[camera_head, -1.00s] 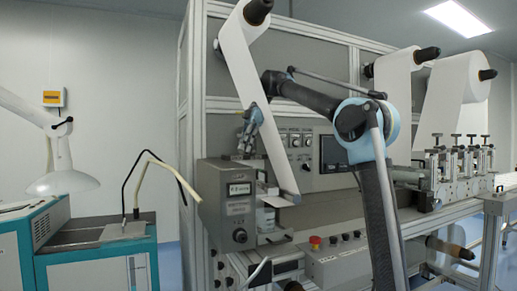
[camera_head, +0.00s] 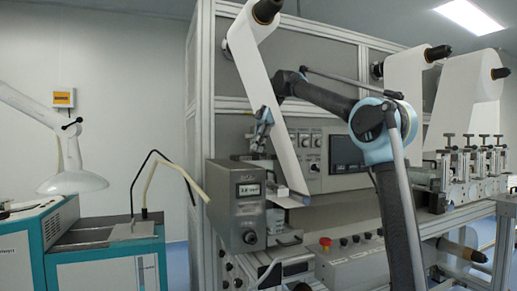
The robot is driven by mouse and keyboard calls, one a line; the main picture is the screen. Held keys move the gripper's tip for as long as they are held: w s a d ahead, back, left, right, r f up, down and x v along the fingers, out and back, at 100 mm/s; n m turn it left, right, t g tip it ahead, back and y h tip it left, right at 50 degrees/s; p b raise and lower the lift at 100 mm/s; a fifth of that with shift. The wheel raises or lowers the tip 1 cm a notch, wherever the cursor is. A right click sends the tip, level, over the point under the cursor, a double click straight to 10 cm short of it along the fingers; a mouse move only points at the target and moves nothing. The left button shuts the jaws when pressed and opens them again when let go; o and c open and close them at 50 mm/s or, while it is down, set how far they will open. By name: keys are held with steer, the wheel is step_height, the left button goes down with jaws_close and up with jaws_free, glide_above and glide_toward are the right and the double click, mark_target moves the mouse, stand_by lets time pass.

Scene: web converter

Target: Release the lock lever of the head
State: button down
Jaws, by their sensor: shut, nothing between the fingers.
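The head appears to be the grey box unit (camera_head: 236,212) with a small display, on the front left of the converter. My gripper (camera_head: 256,148) is above this box, beside the left edge of the hanging white web (camera_head: 268,90). The gripper looks small and shut, with nothing seen in it. It looks apart from the box top, though the depth gap is hard to judge. A thin pale bar (camera_head: 268,270) shows low in front of the box. I cannot tell whether it is the lock lever. No lever is clear on the head itself.
A control panel (camera_head: 346,262) with a red button (camera_head: 325,242) lies right of the box. Slitter units (camera_head: 465,168) and paper rolls (camera_head: 403,70) stand farther right. A teal cabinet (camera_head: 104,270), bent rods (camera_head: 168,168) and a white lamp (camera_head: 72,183) are at left.

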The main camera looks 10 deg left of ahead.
step_height(320, 180, up, 10)
stand_by(1.0)
steer(key=shift+s+a, duration=0.1)
stand_by(0.4)
